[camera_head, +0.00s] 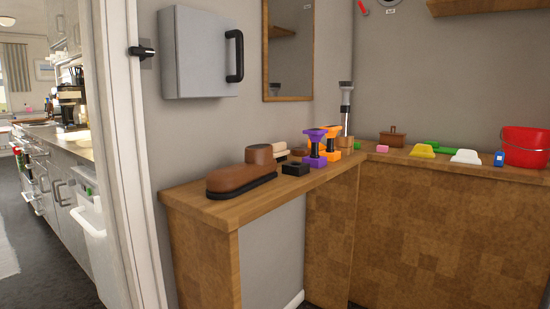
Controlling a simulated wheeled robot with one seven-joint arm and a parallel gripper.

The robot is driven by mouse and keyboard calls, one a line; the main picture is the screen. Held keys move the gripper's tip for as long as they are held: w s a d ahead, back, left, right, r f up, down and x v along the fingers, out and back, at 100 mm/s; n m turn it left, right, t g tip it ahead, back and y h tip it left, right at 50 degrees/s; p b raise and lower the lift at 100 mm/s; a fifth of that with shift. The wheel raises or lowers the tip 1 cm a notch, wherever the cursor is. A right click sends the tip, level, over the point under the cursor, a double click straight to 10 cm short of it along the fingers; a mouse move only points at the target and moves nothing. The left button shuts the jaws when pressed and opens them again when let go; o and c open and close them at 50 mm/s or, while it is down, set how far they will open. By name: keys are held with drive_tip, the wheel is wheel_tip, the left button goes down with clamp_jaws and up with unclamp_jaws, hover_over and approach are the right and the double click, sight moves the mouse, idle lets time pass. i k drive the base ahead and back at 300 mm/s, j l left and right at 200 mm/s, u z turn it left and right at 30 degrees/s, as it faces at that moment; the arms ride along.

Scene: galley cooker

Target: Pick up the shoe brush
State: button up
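A large brown object with a rounded body, a raised knob and a black underside (238,178) lies near the left end of the wooden counter. It looks like the shoe brush, though I cannot make out bristles. Nothing covers it from this side. My gripper is not in view.
The wooden counter (190,204) turns a corner to the right. Near the brown object are a black block (295,169), cream pieces (280,147), and purple (315,145) and orange (331,142) stands. A red bucket (526,146) stands far right. A grey wall cabinet (200,55) hangs above.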

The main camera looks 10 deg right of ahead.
sight(280, 151)
drive_tip(key=u, duration=0.3)
drive_tip(key=i+l+u, duration=0.25)
drive_tip(key=l+u, duration=0.2)
drive_tip(key=i+l+u, duration=0.25)
drive_tip(key=l+u, duration=0.25)
drive_tip(key=j, duration=0.1)
